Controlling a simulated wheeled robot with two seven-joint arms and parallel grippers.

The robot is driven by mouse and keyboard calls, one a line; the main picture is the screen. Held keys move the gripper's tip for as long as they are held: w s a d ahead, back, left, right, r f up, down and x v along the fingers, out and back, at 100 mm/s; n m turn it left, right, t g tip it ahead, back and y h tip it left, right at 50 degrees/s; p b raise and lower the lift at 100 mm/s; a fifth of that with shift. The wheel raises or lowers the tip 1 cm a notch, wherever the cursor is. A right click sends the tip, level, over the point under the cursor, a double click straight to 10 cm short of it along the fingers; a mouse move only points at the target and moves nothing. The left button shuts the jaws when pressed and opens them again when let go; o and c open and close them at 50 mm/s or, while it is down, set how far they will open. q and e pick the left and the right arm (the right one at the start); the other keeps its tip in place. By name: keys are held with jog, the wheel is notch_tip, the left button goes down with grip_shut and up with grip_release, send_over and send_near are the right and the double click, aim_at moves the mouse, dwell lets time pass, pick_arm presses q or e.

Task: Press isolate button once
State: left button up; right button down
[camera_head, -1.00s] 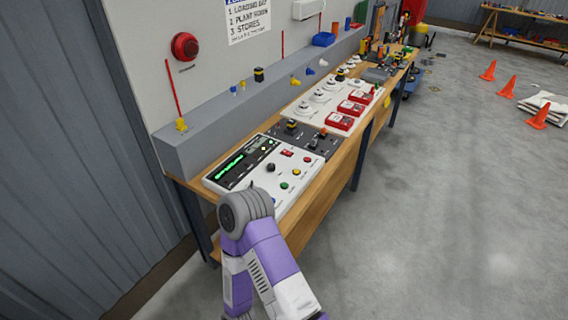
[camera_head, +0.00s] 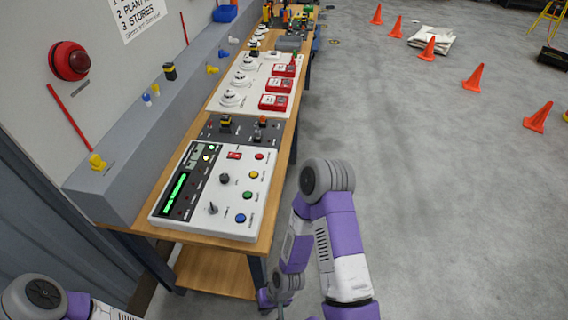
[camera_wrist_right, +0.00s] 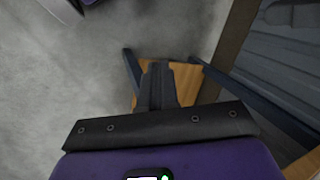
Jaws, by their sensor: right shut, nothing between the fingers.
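The white control panel (camera_head: 170,222) lies on the near end of the bench. It has a lit green display (camera_head: 174,193), a red button (camera_head: 259,156), a yellow button (camera_head: 254,174), a green button (camera_head: 247,195) and a blue button (camera_head: 241,218). Their labels are too small to read, so I cannot tell which is isolate. My right gripper (camera_head: 279,309) is low at the bottom edge, below and in front of the panel, touching no button. In the right wrist view its fingers (camera_wrist_right: 158,68) are shut and empty. My left arm shows at the bottom left; its gripper is out of view.
The wooden bench (camera_head: 268,232) runs away from me, with a dark switch plate (camera_head: 240,132) and red call-point boxes (camera_head: 273,102) beyond the panel. A grey ledge (camera_head: 125,170) with small fittings runs along the wall. Orange cones (camera_head: 473,77) stand on open floor at right.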

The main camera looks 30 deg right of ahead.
pick_arm(q)
jog(key=shift+w+d, duration=0.15)
